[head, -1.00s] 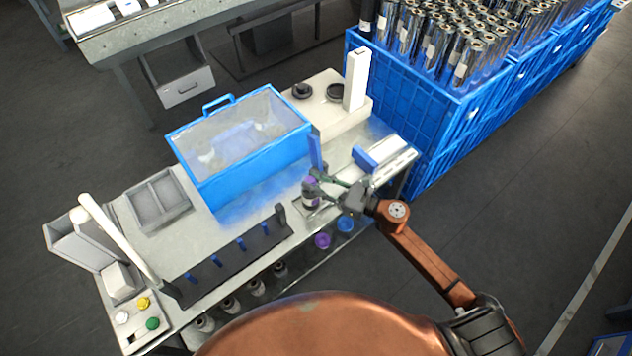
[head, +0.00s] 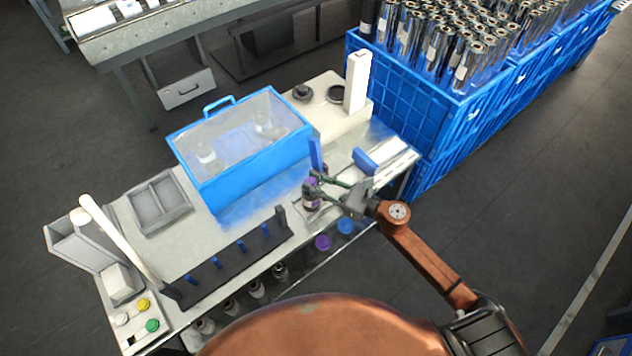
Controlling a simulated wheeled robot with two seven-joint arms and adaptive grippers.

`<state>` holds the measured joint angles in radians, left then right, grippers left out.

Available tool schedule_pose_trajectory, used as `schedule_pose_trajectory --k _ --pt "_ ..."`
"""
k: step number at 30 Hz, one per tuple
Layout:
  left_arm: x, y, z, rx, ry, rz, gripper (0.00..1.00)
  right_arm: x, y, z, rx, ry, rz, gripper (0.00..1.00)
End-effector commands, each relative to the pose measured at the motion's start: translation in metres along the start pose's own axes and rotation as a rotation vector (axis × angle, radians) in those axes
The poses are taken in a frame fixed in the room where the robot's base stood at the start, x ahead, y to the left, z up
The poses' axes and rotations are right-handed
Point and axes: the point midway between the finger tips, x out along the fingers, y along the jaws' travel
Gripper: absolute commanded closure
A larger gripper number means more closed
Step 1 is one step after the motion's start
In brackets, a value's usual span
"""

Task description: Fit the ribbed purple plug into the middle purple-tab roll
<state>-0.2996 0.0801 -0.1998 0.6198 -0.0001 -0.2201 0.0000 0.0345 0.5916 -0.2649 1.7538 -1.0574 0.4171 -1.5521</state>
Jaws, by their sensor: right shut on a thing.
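My right gripper (head: 316,187) is at the right part of the worktable, near its front edge. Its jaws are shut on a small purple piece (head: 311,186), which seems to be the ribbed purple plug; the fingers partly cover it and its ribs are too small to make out. A pale part shows just below the purple piece, and I cannot tell whether they touch. Several dark and grey rolls (head: 257,289) stand in a row below the black rack; no purple tab is clear on them. My left gripper is not in view.
A black rack with blue pegs (head: 241,246) runs along the front edge. A blue-framed clear box (head: 246,180) stands behind it. Purple (head: 323,242) and blue (head: 346,226) round pieces sit below the front edge. Blue crates (head: 432,118) of shiny rolls stand at right.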

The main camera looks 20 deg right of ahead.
Motion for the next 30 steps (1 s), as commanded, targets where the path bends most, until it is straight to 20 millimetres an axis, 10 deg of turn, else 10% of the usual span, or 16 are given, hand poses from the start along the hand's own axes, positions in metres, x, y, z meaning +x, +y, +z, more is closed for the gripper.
schedule_pose_trajectory --k 30 --pt "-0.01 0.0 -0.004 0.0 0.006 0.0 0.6 -0.001 0.0 0.016 0.0 -0.001 0.0 0.83"
